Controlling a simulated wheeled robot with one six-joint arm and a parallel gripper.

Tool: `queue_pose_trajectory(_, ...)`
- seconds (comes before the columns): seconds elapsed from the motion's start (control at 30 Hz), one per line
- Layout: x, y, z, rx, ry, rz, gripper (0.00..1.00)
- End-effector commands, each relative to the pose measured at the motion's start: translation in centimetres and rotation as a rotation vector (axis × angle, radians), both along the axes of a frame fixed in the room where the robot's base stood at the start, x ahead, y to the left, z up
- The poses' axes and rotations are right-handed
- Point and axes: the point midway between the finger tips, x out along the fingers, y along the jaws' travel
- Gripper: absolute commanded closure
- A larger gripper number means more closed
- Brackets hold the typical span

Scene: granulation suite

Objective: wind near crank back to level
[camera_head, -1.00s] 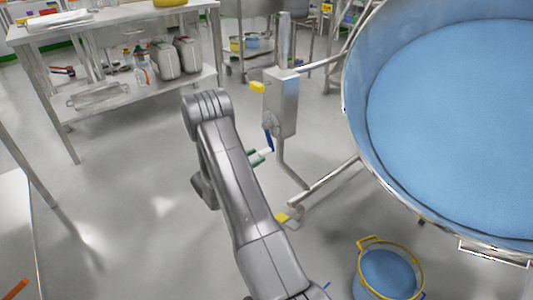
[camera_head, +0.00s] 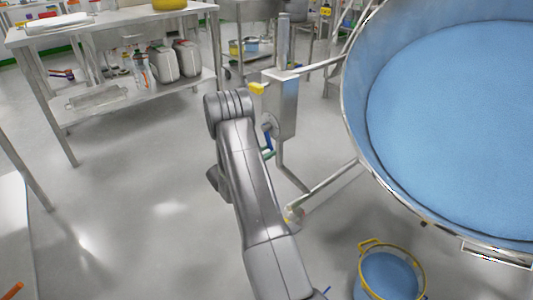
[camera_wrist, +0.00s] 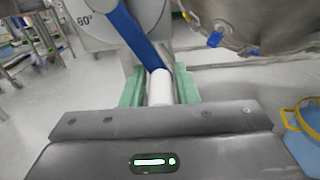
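The near crank has a blue arm (camera_wrist: 134,32) and a white cylindrical handle (camera_wrist: 160,88), seen in the wrist view. The blue arm also shows in the head view (camera_head: 268,137), on the front of a steel post box beside the large pan. My gripper (camera_wrist: 160,90) has its green fingers on either side of the white handle, very close to it. I cannot tell whether they press on it. A grey round dial (camera_wrist: 88,20) marked 60° is behind the crank at left. In the head view my arm partly hides the gripper and handle.
The large tilted pan of blue material (camera_head: 455,120) fills the right. A yellow-rimmed bucket (camera_head: 390,272) of blue material stands below it. A steel table (camera_head: 110,25) with jugs on its lower shelf is at the left back. Floor left of my arm is clear.

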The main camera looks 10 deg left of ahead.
Motion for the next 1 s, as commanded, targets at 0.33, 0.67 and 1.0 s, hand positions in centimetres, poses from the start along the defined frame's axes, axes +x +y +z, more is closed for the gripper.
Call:
queue_pose_trajectory(0.33, -0.2, -0.3, 0.1, -0.018, 0.016, -0.003, 1.00)
queue_pose_trajectory(0.67, -0.5, -0.7, 0.4, -0.058, 0.046, -0.006, 1.00)
queue_pose_trajectory(1.0, -1.5, -2.0, 1.9, -0.227, 0.180, -0.008, 1.00)
